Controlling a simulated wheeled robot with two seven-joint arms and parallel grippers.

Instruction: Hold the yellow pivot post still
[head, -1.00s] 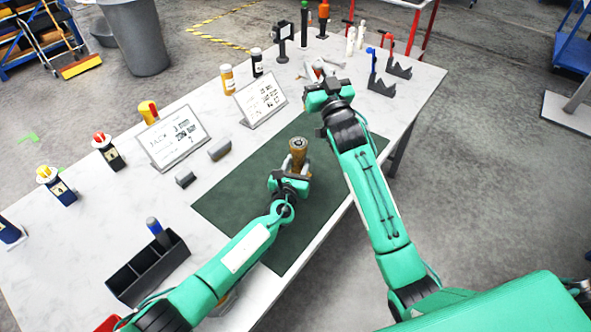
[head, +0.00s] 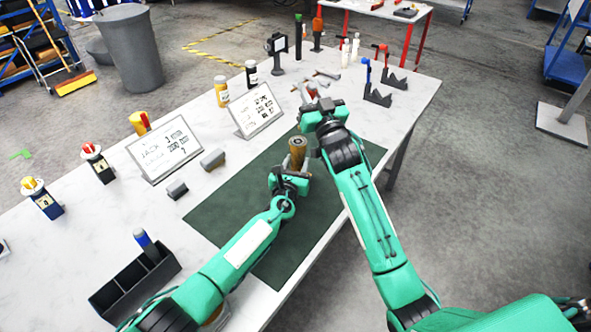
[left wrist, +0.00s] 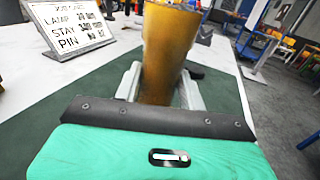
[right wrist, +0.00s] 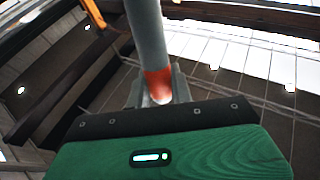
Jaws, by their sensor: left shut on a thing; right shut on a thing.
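The yellow pivot post (head: 298,158) stands upright over the dark green mat, with a round grey-and-dark top. In the left wrist view it is a brownish-yellow cylinder (left wrist: 168,45) between the fingers. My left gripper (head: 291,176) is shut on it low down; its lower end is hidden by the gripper. My right gripper (head: 320,106) is above and to the right of the post in the head view, apart from it. In the right wrist view it is shut on a grey rod (right wrist: 145,35) with an orange-red end section (right wrist: 158,84). The head view barely shows this rod.
The green mat (head: 225,205) has free room left of the post. Two sign stands (head: 165,148) and two small grey blocks (head: 212,159) are left of it. A dark divided bin (head: 135,285) is near the front left. Bottles and tools stand toward the back.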

